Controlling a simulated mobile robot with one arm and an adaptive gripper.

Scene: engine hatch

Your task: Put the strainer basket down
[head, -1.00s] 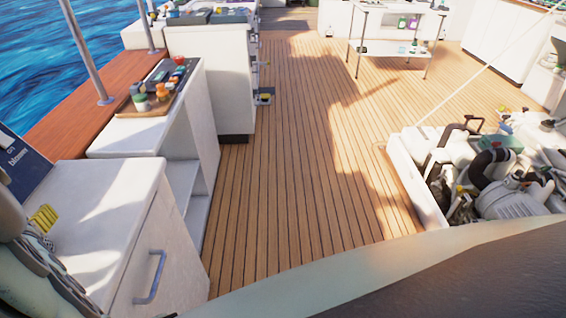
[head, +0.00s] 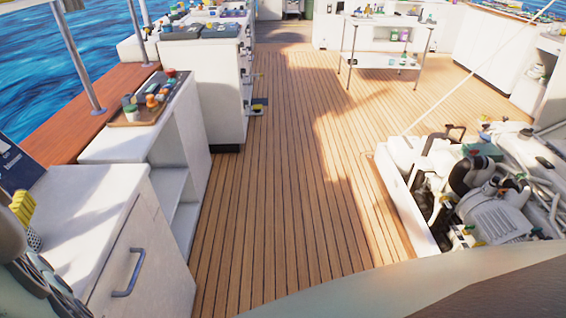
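A small pale piece with dark holes (head: 34,239), which looks like the strainer basket, shows at the left edge of the head view. A yellow ribbed piece (head: 22,208) stands just above it; I cannot tell if it belongs to my gripper. Both appear in front of the near white cabinet's top (head: 85,205). Grey rounded parts of my arm fill the lower left corner, close to the perforated piece. The fingertips are not clearly seen, so their grip cannot be told.
The near cabinet has a grey handle (head: 128,274). Behind it a white counter carries a tray (head: 138,119) of jars. An open engine hatch (head: 405,205) with an engine (head: 490,205) lies right. A white table (head: 385,58) stands far back. The wooden deck (head: 290,190) between is clear.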

